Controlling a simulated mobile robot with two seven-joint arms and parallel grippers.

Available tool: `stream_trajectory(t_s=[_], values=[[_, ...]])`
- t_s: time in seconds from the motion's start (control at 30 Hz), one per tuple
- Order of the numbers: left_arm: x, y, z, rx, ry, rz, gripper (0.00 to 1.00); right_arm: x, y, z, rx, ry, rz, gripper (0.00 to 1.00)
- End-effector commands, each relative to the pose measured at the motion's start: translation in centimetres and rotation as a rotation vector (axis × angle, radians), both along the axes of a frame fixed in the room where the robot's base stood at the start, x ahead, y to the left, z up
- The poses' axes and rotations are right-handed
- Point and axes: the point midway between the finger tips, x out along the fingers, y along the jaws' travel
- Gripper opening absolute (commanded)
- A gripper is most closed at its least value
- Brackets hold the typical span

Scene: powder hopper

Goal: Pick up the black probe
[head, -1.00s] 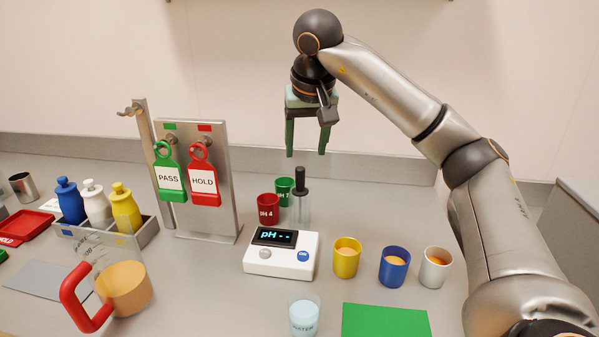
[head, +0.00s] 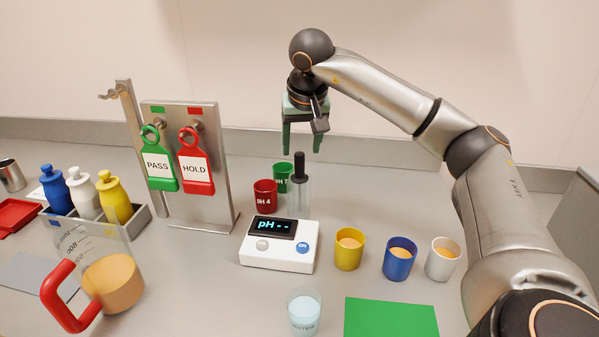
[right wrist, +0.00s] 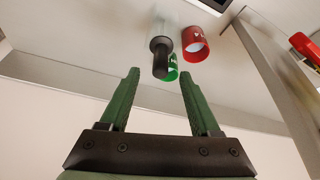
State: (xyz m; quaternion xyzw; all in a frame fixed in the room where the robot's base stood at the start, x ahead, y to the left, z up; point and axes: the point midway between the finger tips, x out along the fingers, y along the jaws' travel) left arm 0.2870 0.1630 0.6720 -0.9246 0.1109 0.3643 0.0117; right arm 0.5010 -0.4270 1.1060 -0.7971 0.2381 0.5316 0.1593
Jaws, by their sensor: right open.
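The black probe (head: 300,168) stands upright in a clear glass holder (head: 301,198) behind the white pH meter (head: 278,245). Its dark top sticks up above the holder. My right gripper (head: 302,150) points down with its green fingers apart, empty, just above and around the height of the probe's top in the head view. In the right wrist view the probe's dark end (right wrist: 160,57) lies beyond the open fingertips (right wrist: 158,72), roughly centred between them, and not visibly gripped. My left gripper is not in view.
A red pH 4 cup (head: 265,195) and a green cup (head: 283,177) stand close to the probe's left. Yellow (head: 348,252), blue (head: 398,262) and white (head: 442,262) cups stand to the right. A metal stand with PASS and HOLD tags (head: 215,150) rises at left.

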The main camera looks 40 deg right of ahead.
Motion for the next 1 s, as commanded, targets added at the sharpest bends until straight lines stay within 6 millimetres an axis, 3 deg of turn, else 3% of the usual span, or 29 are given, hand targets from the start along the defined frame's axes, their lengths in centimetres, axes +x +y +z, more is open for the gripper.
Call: stream_trajectory(t_s=[0.3, 0.6, 1.0], values=[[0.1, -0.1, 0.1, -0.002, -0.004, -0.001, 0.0, 1.7, -1.0, -4.0, 0.0, 0.005, -0.002, 0.64], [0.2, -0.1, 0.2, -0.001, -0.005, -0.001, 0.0, 1.9, -1.2, -4.5, 0.001, 0.002, -0.001, 0.64], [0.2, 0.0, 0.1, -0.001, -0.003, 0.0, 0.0, 1.9, -1.2, -4.5, 0.001, 0.002, -0.001, 0.2]])
